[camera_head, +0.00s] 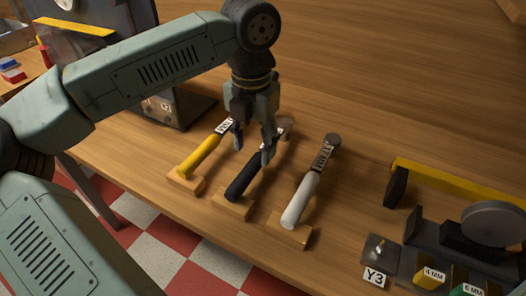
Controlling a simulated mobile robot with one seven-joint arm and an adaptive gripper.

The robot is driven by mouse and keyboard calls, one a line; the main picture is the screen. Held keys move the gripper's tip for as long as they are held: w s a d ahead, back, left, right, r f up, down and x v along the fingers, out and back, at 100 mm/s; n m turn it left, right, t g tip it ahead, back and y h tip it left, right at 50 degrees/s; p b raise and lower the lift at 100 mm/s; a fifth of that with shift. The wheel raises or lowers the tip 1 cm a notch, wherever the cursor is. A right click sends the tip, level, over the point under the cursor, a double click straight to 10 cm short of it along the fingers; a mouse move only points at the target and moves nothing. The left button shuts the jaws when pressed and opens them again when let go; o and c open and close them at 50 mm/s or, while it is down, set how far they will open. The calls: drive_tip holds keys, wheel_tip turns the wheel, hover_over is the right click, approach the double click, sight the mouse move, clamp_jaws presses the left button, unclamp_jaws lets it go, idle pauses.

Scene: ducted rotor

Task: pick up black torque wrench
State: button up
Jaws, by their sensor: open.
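The black torque wrench (244,180) lies on the wooden table between two similar wrenches. Its dark handle end rests on a small wooden block (232,208), and its round head (285,123) points to the back right. My gripper (252,154) points down over the upper part of the black wrench, with its fingers apart. The fingers hide part of the wrench's shaft. I cannot tell whether they touch it.
A yellow-handled wrench (200,156) lies close on the left and a white-handled wrench (301,199) on the right. A Y3 label (375,277) and a fixture with a grey disc (494,222) stand at the right.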

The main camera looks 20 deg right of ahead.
sight(256, 158)
drive_tip(key=f, duration=0.1)
drive_tip(key=f+p, duration=0.1)
drive_tip(key=f, duration=0.3)
drive_tip(key=shift+s+d, duration=0.1)
drive_tip(key=shift+s, duration=0.15)
drive_tip(key=shift+c, duration=0.3)
clamp_jaws()
